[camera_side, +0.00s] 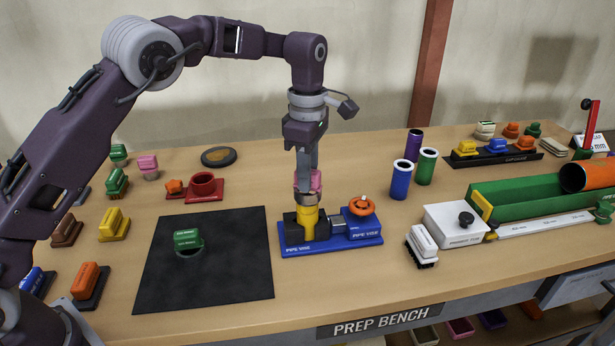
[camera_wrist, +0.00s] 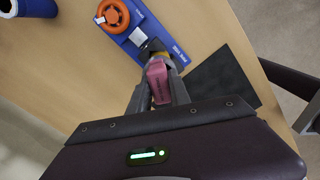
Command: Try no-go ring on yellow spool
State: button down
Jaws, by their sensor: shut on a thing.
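The yellow spool (camera_side: 309,218) stands upright in the black jaws of the blue pipe vise (camera_side: 330,243). My gripper (camera_side: 307,180) is above it, pointing down, shut on the pink handle (camera_side: 316,181) of a ring tool, which I take as the no-go ring. Its dark metallic ring (camera_side: 304,200) is at the spool's top; I cannot tell whether it rests on the rim or sits around it. A green-handled ring (camera_side: 187,240) lies on the black mat.
The vise's orange handwheel (camera_side: 361,206) is close on the right of my gripper. Blue (camera_side: 401,180) and green (camera_side: 426,167) pipes stand behind right. The black mat (camera_side: 205,285) is mostly clear.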

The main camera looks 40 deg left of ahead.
jog(key=shift+r, duration=3.6)
